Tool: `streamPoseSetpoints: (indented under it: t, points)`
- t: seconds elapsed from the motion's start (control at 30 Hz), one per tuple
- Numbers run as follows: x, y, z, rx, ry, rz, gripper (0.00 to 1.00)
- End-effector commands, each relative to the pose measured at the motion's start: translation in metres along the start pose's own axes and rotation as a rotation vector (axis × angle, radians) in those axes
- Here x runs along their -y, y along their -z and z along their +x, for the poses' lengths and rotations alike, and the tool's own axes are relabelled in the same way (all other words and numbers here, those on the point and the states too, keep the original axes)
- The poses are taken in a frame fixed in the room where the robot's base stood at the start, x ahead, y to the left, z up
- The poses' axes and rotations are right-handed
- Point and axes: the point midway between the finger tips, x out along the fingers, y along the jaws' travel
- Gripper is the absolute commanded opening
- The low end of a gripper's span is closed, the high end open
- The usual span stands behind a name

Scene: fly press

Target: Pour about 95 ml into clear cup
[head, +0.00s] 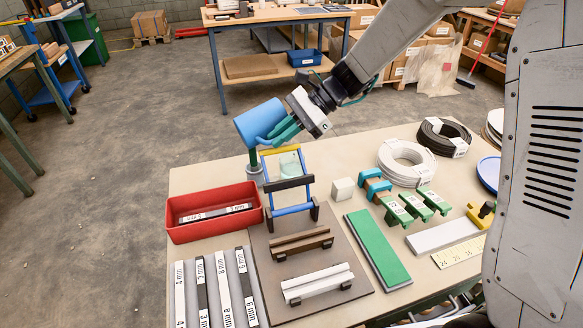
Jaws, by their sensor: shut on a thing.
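A blue jug (258,121) hangs in the air above the far left part of the table. My gripper (282,130), with green fingers, is shut on the jug at its right side, and the jug looks tilted. A pale, see-through cup (289,162) stands on the table behind the blue press frame, to the lower right of the jug. The frame hides part of the cup. The level inside the cup and inside the jug cannot be made out. A green upright piece (253,158) shows just under the jug; I cannot tell what it is.
The blue press frame (272,180) with a yellow top bar stands in front of the cup. A red tray (212,231) lies left of it. Rails on a brown board (262,262), a white block (342,189), green blocks (397,210) and cable coils (404,160) occupy the table.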

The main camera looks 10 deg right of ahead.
Motion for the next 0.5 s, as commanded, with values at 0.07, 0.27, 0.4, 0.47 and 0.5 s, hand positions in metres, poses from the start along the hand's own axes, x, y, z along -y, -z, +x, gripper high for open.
streamPoseSetpoints:
  t: [0.07,0.27,0.4,0.47,0.5]
  points:
    - [0.0005,-0.0004,0.0011,0.005,0.001,-0.001,0.0]
    - [0.001,0.0002,0.0021,0.02,0.005,-0.001,0.0]
    - [0.0017,0.0001,0.0036,0.031,0.008,0.0,0.0]
    - [0.0017,0.0002,0.004,0.035,0.009,0.0,0.0]
    - [0.0017,-0.0001,0.0046,0.038,0.009,0.0,0.0]
